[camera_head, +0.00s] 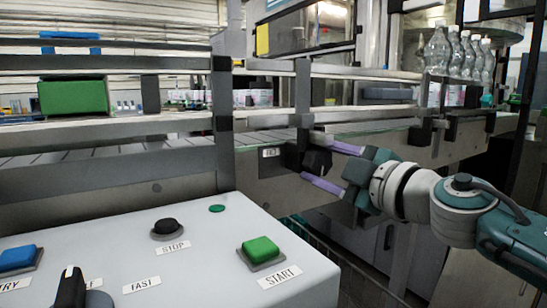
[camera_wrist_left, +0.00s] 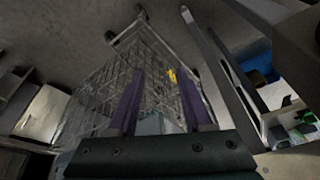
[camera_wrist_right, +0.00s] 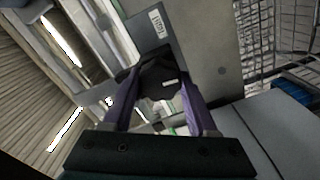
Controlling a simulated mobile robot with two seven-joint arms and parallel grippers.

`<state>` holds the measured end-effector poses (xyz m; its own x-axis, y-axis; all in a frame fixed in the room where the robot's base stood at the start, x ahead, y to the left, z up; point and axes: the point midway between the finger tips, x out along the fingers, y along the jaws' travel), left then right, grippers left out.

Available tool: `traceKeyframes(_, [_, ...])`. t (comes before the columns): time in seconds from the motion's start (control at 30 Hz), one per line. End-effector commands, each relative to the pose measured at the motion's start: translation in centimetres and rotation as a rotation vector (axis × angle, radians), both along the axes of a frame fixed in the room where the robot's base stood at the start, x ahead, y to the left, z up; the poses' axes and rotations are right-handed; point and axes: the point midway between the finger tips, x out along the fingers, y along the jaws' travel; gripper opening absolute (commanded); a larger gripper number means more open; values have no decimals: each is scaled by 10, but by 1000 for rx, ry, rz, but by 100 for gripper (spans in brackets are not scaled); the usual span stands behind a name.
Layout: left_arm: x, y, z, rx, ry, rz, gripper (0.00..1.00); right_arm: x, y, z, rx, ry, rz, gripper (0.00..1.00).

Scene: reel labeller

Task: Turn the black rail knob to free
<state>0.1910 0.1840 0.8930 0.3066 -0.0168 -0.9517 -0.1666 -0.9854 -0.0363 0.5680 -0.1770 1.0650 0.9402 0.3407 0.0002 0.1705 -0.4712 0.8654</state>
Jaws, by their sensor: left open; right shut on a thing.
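The black rail knob (camera_head: 316,160) is on the side of the conveyor rail, beside a small label plate (camera_head: 270,153). My right gripper (camera_head: 326,166) reaches it from the right, with its purple fingers above and below it. In the right wrist view the knob (camera_wrist_right: 160,82) sits between the two fingers of the right gripper (camera_wrist_right: 158,95), which is shut on it. A small light mark shows on the knob's face. The label plate (camera_wrist_right: 157,22) lies above it there. My left gripper (camera_wrist_left: 160,95) shows only in the left wrist view; its fingers are apart with nothing between them.
A grey control panel (camera_head: 190,225) stands in front, with a green START button (camera_head: 261,250), a black STOP knob (camera_head: 167,228) and a blue button (camera_head: 18,259). Clear bottles (camera_head: 455,55) stand at the back right. A wire basket (camera_wrist_left: 130,75) is beyond my left gripper.

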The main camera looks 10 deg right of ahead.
Motion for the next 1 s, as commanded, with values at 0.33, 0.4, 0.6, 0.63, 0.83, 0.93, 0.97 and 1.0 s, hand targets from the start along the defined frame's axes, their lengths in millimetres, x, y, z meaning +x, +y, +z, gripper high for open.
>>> traceKeyframes(0.33, [0, 1, 2, 3, 0, -2, 50, 0, 0, 0, -312, -113, 0, 3])
traceKeyframes(0.4, [0, 1, 2, 3, 0, -2, 50, 0, 0, 0, -375, -135, 0, 3])
traceKeyframes(0.6, [0, 0, 0, 2, 0, -2, 50, 0, 0, -1, -555, -201, 0, 3])
traceKeyframes(0.63, [0, 0, 0, 1, 0, -1, 50, 0, 0, -1, -581, -211, 1, 3])
traceKeyframes(0.83, [0, -1, -2, -4, 1, 3, 50, 0, 0, -1, -761, -276, 0, 3])
traceKeyframes(0.93, [0, -2, -3, -7, 0, 4, 50, 0, 0, -1, -850, -309, 1, 3])
traceKeyframes(0.97, [0, -2, -3, -8, 0, 5, 50, 0, 0, -1, -877, -318, 1, 3])
traceKeyframes(1.0, [0, -2, -3, -8, 0, 5, 50, 0, 0, -1, -913, -331, 1, 3])
